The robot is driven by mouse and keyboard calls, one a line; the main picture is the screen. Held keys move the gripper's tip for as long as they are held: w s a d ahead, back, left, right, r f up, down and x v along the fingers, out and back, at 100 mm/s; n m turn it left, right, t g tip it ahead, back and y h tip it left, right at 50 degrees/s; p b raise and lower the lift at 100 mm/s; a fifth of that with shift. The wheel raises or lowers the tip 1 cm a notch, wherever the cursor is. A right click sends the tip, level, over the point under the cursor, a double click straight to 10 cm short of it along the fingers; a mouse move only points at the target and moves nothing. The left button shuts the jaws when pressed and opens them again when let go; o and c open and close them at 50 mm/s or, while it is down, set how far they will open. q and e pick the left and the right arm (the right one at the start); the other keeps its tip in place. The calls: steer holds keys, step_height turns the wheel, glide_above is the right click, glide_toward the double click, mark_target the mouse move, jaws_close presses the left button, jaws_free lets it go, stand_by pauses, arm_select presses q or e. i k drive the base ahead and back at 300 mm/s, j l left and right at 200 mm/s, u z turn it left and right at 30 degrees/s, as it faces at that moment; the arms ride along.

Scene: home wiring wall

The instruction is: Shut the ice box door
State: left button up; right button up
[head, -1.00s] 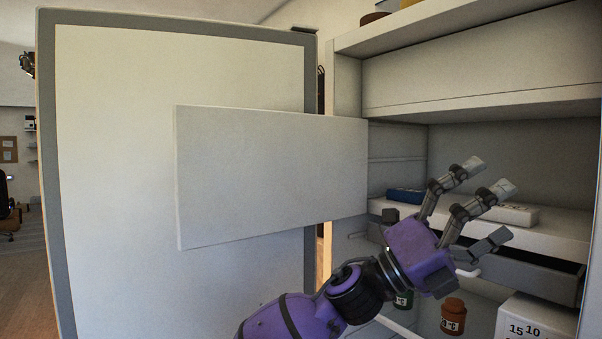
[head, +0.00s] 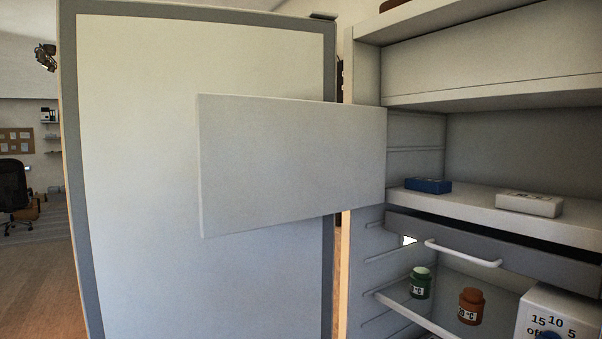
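The ice box door (head: 290,165) is a plain pale panel in the middle of the head view. It stands open, swung out to the left from the compartment's left side, in front of the large fridge door (head: 130,180). The ice box compartment (head: 520,145) is uncovered at the right. A blue box (head: 428,185) and a white box (head: 528,204) rest on its floor shelf. Neither of my grippers is in view, and nothing touches the visible face of the ice box door.
The fridge door also stands wide open. Below the ice box are a drawer with a white handle (head: 462,254), a green jar (head: 420,283), an orange-brown jar (head: 471,306) and a white dial box (head: 558,318). An office chair (head: 14,190) stands far left.

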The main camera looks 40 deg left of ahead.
mark_target(262, 162)
steer(key=k+j+z, duration=0.1)
steer(key=j, duration=0.3)
steer(key=k+j, duration=0.2)
steer(key=j, duration=0.2)
steer(key=k+j+z, duration=0.15)
steer(key=j, duration=0.25)
steer(key=k+j+z, duration=0.1)
steer(key=j, duration=0.25)
steer(key=k+j+z, duration=0.1)
steer(key=k+j, duration=0.2)
steer(key=k+j+z, duration=0.1)
steer(key=j, duration=0.25)
steer(key=k+j+z, duration=0.1)
steer(key=j, duration=0.25)
steer(key=k+j+z, duration=0.15)
steer(key=k+j, duration=0.15)
steer(key=j+z, duration=0.3)
steer(key=j, duration=0.75)
steer(key=i+j, duration=0.1)
steer(key=j, duration=0.3)
steer(key=i+j+z, duration=0.15)
steer(key=j, duration=0.25)
steer(key=k+z, duration=0.1)
steer(key=i, duration=0.1)
